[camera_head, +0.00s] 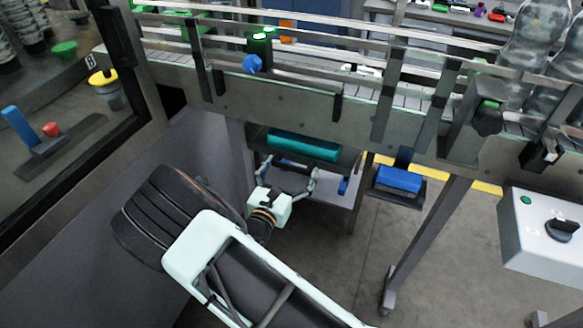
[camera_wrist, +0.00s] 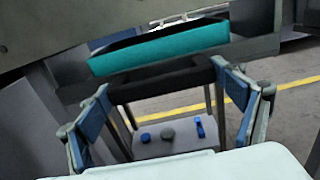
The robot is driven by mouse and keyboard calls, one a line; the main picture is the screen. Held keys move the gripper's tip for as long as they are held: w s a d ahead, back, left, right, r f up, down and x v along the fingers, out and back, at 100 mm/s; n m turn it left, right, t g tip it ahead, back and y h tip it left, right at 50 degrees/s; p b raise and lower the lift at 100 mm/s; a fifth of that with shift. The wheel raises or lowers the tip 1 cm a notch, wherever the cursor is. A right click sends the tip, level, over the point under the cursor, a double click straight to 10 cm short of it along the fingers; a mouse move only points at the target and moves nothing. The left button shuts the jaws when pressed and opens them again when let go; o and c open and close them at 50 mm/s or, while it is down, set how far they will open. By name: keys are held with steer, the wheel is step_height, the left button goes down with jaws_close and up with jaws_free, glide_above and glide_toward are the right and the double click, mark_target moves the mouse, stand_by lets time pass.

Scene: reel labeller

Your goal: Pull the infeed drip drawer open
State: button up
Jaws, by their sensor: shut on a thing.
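The infeed drip drawer hangs under the conveyor, with a dark tray edge (camera_head: 343,161) around a teal part (camera_head: 303,145). In the wrist view the teal part (camera_wrist: 160,51) lies above a dark bar (camera_wrist: 165,84) at the drawer's front. My gripper (camera_head: 288,170) reaches in from below. In the wrist view its blue-padded fingers (camera_wrist: 160,80) stand wide apart, with their tips at the two ends of the dark bar. It is shut on this bar. The exact contact at the tips is hard to make out.
A conveyor leg (camera_head: 420,245) slants down to the floor, and a grey switch box (camera_head: 545,240) stands at the right.

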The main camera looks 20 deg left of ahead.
steer(key=s, duration=0.6)
steer(key=s+a, duration=0.1)
steer(key=s, duration=1.3)
steer(key=shift+a, duration=0.3)
steer(key=shift+c, duration=0.4)
steer(key=o, duration=1.6)
steer(key=s, duration=0.8)
steer(key=s+a, duration=0.1)
steer(key=s, duration=0.3)
steer(key=shift+w, duration=0.1)
